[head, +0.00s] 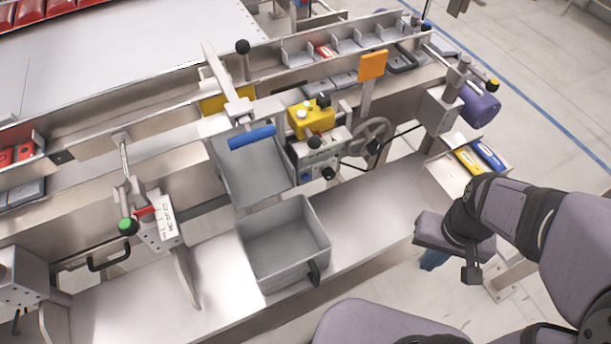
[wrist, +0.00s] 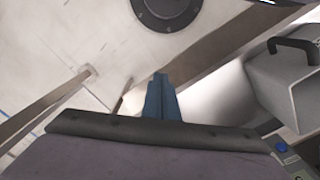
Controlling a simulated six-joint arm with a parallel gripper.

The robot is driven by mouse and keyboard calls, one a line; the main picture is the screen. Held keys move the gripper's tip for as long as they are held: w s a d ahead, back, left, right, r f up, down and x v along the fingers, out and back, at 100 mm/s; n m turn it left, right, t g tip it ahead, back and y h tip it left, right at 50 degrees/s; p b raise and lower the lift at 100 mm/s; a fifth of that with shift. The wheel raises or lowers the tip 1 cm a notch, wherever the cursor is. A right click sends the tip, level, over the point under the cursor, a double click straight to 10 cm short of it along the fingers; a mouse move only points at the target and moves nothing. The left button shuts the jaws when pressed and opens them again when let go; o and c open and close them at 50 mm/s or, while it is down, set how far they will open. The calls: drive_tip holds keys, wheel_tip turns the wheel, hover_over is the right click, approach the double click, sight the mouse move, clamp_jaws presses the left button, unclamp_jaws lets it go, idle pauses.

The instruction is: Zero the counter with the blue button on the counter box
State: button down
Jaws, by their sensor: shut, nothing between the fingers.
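The counter box (head: 319,160) is a small grey panel at the middle of the bench front, under a yellow box. Its blue button (head: 305,178) is at the lower left of its face. The counter's digits are too small to read. My gripper (head: 432,261) has blue fingers, shut and empty, pointing down near the bench's right front edge. It is well to the right of the counter box and apart from it. The fingers (wrist: 161,98) show mid-frame in the wrist view. A blue round button (wrist: 281,147) shows there at lower right, partly cut off by my gripper body.
A grey bin (head: 317,230) with a black handle stands on the bench between the box and the front edge. A handwheel (head: 371,135) is right of the box. A yellow box (head: 309,119) with buttons sits above it. The bench right of the bin is clear.

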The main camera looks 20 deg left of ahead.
sight(306, 177)
drive_tip(key=w+a+f+n+t+p, duration=0.1)
drive_tip(key=w+a+n+p, duration=0.1)
drive_tip(key=w+n+p, duration=0.1)
drive_tip(key=w+a+f+n+t+y+p, duration=0.1)
drive_tip(key=w+a+n+p, duration=0.1)
drive_tip(key=w+n+p, duration=0.1)
drive_tip(key=w+a+f+n+t+p, duration=0.1)
drive_tip(key=w+a+n+p, duration=0.1)
drive_tip(key=p, duration=0.3)
drive_tip(key=shift+w+n+t, duration=0.3)
drive_tip(key=shift+w+n, duration=0.4)
drive_tip(key=a+n+y+p, duration=0.1)
drive_tip(key=a, duration=0.1)
drive_tip(key=s+a+n+y+p, duration=0.1)
drive_tip(key=a+p, duration=0.1)
drive_tip(key=a, duration=0.1)
drive_tip(key=a+n+y+p, duration=0.1)
drive_tip(key=a+n+p, duration=0.1)
drive_tip(key=shift+s+a+t+y, duration=0.2)
drive_tip(key=shift+s+t+y, duration=0.1)
drive_tip(key=s+a+r+n+y+p, duration=0.2)
drive_tip(key=s+a+n+y+p, duration=0.1)
drive_tip(key=a, duration=0.4)
drive_tip(key=shift+s+r+y+p, duration=0.35)
drive_tip(key=shift+s+p, duration=0.3)
drive_tip(key=shift+s, duration=0.55)
drive_tip(key=shift+w+a+f, duration=0.1)
drive_tip(key=w+a, duration=0.6)
drive_tip(key=shift+p, duration=0.3)
